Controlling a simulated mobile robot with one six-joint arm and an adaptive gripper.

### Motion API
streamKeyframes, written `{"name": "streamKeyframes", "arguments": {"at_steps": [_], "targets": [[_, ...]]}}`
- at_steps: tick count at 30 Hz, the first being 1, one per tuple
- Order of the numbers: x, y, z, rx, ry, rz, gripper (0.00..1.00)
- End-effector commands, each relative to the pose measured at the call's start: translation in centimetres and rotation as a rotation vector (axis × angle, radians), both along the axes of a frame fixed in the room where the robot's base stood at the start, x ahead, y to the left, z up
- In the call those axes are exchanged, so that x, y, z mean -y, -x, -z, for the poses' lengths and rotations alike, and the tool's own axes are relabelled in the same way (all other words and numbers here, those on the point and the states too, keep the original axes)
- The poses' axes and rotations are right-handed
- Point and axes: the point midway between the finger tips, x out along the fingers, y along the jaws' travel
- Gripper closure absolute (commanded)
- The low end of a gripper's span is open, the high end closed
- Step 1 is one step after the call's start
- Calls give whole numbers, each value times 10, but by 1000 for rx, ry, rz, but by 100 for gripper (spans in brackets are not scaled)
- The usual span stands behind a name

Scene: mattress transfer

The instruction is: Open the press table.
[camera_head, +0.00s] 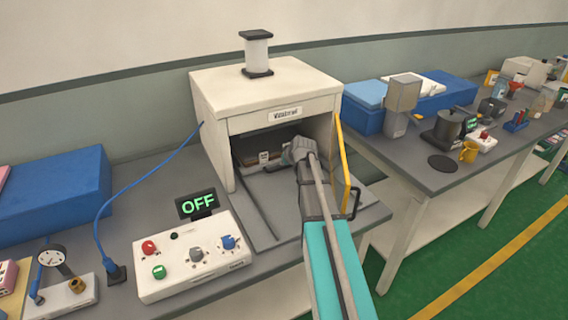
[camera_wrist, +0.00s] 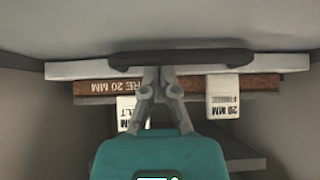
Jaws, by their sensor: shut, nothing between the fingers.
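The white press (camera_head: 265,85) stands on the grey bench with its front open. My gripper (camera_head: 298,148) reaches into its chamber from the front right. In the wrist view, my gripper (camera_wrist: 160,72) is shut and empty, its fingertips overlapping a dark bar handle (camera_wrist: 215,58) on the pale front edge of the press table (camera_wrist: 80,69). Whether they touch the handle is unclear. Brown boards (camera_wrist: 105,87) marked 20 MM and white labels (camera_wrist: 222,108) appear by this edge, with lettering upside down. My arm hides part of the chamber in the head view.
The yellow-edged press door (camera_head: 343,165) stands open to the right of my arm. A control box (camera_head: 192,258) with knobs and a display (camera_head: 198,204) reading OFF sits front left. Another bench (camera_head: 425,178) with several items lies right.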

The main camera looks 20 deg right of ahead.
Motion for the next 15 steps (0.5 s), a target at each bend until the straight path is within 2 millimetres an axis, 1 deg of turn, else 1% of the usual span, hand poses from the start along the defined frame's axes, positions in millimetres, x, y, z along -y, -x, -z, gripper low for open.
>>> {"name": "streamKeyframes", "arguments": {"at_steps": [2, 5, 15], "targets": [[0, 3, 0, 0, 0, 0, 100], [0, 14, 0, 0, -1, 1, 100], [2, 82, 0, -1, -1, 2, 100]]}}
